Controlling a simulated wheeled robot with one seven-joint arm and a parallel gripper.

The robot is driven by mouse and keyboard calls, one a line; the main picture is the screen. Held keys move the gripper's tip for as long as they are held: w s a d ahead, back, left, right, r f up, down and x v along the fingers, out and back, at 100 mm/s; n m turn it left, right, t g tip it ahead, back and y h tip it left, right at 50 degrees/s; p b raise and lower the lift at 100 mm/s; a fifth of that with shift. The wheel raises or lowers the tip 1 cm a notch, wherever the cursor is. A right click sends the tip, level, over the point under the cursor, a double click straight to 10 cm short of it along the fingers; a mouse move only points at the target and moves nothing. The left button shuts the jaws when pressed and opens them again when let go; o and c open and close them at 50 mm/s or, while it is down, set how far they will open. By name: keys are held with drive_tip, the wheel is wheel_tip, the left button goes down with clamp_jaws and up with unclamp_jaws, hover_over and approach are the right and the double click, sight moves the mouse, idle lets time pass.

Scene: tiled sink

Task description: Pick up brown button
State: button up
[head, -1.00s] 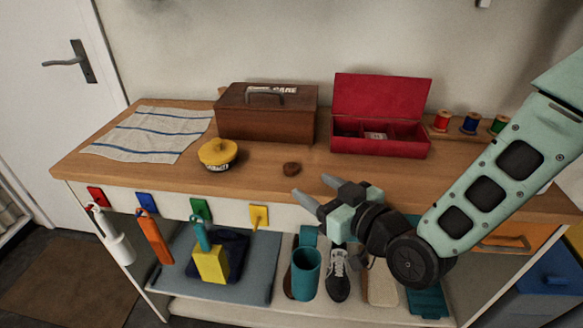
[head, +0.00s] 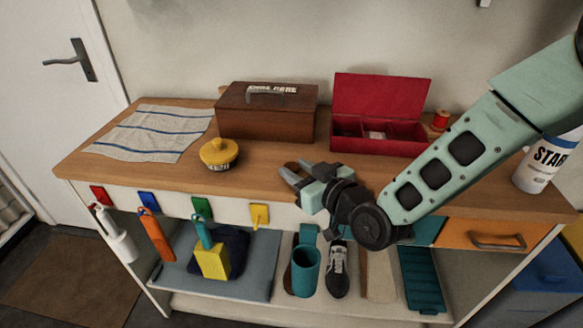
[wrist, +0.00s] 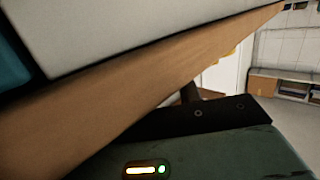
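The brown button (head: 290,165) is a small dark round piece on the wooden worktop, in front of the brown box. In the head view it shows only in part, by my fingertips. My gripper (head: 292,167) is low over the worktop's front edge, with its two fingers apart and pointing toward the back left. The button appears at or just beyond the gap between the fingertips; I cannot tell whether they touch it. The wrist view shows the slanted wooden worktop (wrist: 120,95) and a dark part of my gripper, but no button.
A yellow-lidded jar (head: 219,153) stands left of the button. Behind are a brown box (head: 267,118) and an open red box (head: 381,100). A striped cloth (head: 150,133) lies at left. A red thread spool (head: 440,120) and a white can (head: 546,163) are at right.

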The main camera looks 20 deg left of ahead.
drive_tip(key=c, duration=0.4)
drive_tip(key=shift+c, duration=0.2)
